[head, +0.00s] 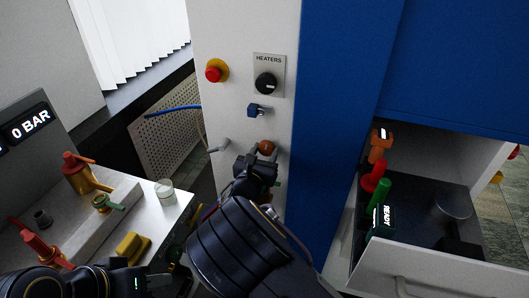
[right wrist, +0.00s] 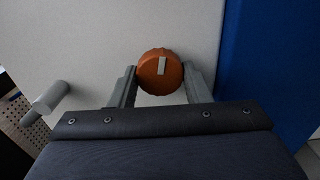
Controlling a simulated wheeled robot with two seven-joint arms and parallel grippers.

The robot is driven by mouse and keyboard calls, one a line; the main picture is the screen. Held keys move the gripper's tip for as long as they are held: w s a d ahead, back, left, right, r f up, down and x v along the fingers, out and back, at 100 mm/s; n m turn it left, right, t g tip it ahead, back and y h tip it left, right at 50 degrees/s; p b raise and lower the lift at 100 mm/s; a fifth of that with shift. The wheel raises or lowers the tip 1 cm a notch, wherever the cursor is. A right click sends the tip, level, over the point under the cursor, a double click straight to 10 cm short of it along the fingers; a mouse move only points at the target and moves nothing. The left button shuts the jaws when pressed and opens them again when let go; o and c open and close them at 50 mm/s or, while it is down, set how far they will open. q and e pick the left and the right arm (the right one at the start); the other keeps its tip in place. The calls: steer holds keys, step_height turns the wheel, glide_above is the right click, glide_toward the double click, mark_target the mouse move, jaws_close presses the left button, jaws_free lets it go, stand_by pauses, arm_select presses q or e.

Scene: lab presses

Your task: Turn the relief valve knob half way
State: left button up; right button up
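An orange-brown round knob (head: 266,147), which I take for the relief valve knob, sits low on the white panel. In the right wrist view the knob (right wrist: 160,72) has a ribbed edge and a pale pointer mark, nearly vertical. My right gripper (head: 259,155) is in front of the panel, with one finger on each side of the knob. In the right wrist view its fingers (right wrist: 160,77) appear to touch the knob's left and right edges. My left gripper (head: 135,279) is at the lower left, by the bench front; its fingers are not clear.
A grey handle (head: 219,146) projects left of the knob. A blue column (head: 325,120) stands right. The left bench holds a glass beaker (head: 165,192) and coloured fittings.

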steer(key=shift+c, duration=0.7)
steer(key=shift+f+m+b, duration=0.15)
steer(key=shift+m+b, duration=0.25)
steer(key=shift+b, duration=0.4)
steer(key=m+b, duration=0.3)
steer(key=b, duration=0.2)
steer(key=m+b, duration=0.3)
steer(key=b, duration=0.2)
steer(key=m+b, duration=0.3)
steer(key=b, duration=0.3)
steer(key=shift+f, duration=0.25)
steer(key=m+b, duration=0.3)
steer(key=b, duration=0.1)
steer(key=m+b, duration=0.3)
steer(key=b, duration=0.2)
steer(key=m+b, duration=0.3)
steer(key=b, duration=0.2)
steer(key=shift+a+r+m, duration=0.1)
steer(key=shift+r+m, duration=0.2)
steer(key=shift+m, duration=0.1)
steer(key=shift+r+m+b, duration=0.25)
steer(key=shift+m+b, duration=0.75)
steer(key=shift+b, duration=0.05)
steer(key=o, duration=1)
